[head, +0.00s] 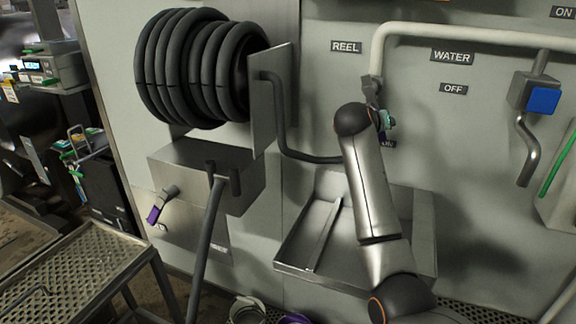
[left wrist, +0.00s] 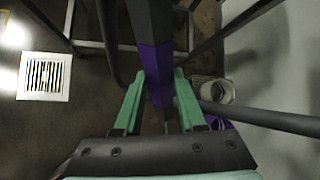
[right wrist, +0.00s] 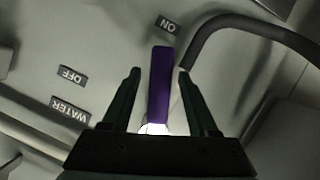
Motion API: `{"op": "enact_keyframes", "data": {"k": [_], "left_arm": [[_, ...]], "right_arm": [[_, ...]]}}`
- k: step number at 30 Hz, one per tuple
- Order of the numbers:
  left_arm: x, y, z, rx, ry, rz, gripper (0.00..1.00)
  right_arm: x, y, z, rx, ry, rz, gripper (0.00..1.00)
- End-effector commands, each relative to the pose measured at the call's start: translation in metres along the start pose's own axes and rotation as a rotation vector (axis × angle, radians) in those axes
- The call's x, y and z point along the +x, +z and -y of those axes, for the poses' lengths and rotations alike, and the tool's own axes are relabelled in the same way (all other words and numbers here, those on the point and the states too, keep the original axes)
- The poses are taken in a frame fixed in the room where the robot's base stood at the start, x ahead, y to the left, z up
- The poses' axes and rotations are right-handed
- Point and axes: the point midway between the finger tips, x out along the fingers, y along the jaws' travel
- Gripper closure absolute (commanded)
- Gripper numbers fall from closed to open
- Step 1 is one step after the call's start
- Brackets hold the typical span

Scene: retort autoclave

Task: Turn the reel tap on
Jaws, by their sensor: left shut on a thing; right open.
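The reel tap's purple lever (right wrist: 160,85) shows in the right wrist view, standing between the two fingers of my right gripper (right wrist: 158,95). The lever's free end points at the ON label (right wrist: 167,25); the OFF label (right wrist: 72,75) is off to its left. My right gripper is open, with visible gaps beside the lever. In the head view, my right gripper (head: 385,122) is just below the tap body (head: 371,88), and my arm hides part of the area. My left gripper (left wrist: 154,95) is shut on a dark and purple handle (left wrist: 155,65); it is not clear in the head view.
The hose reel (head: 200,65) hangs at upper left above a steel box (head: 200,180). A steel sink (head: 300,245) lies below the tap. A blue-handled valve (head: 542,100) is at right. A bucket (left wrist: 218,92) stands on the floor. A mesh-topped table (head: 85,265) is at lower left.

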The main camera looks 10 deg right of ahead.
Motion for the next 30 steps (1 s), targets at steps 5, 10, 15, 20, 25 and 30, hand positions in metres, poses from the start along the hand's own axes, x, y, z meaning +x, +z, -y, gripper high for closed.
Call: {"op": "enact_keyframes", "data": {"k": [5,10,15,20,25,30], "left_arm": [[0.005,-0.004,-0.001,-0.001,-0.002,0.000,1.00],[0.009,-0.006,-0.003,-0.001,-0.002,0.000,1.00],[0.010,-0.007,-0.003,-0.001,-0.002,0.000,1.00],[0.010,-0.007,-0.003,-0.001,-0.002,0.000,1.00],[0.010,-0.007,-0.003,-0.001,-0.002,0.000,1.00],[0.011,-0.008,-0.003,-0.001,-0.002,0.000,1.00]], "right_arm": [[-0.036,0.002,0.002,0.004,-0.004,-0.002,0.40],[-0.069,0.001,0.002,0.002,-0.004,-0.001,0.40],[-0.087,0.001,0.001,0.001,-0.003,0.001,0.40],[-0.093,0.001,0.001,0.000,-0.002,0.002,0.40],[-0.093,0.001,0.001,0.000,-0.002,0.002,0.40],[-0.090,-0.001,-0.005,-0.007,0.013,-0.011,0.56]]}}
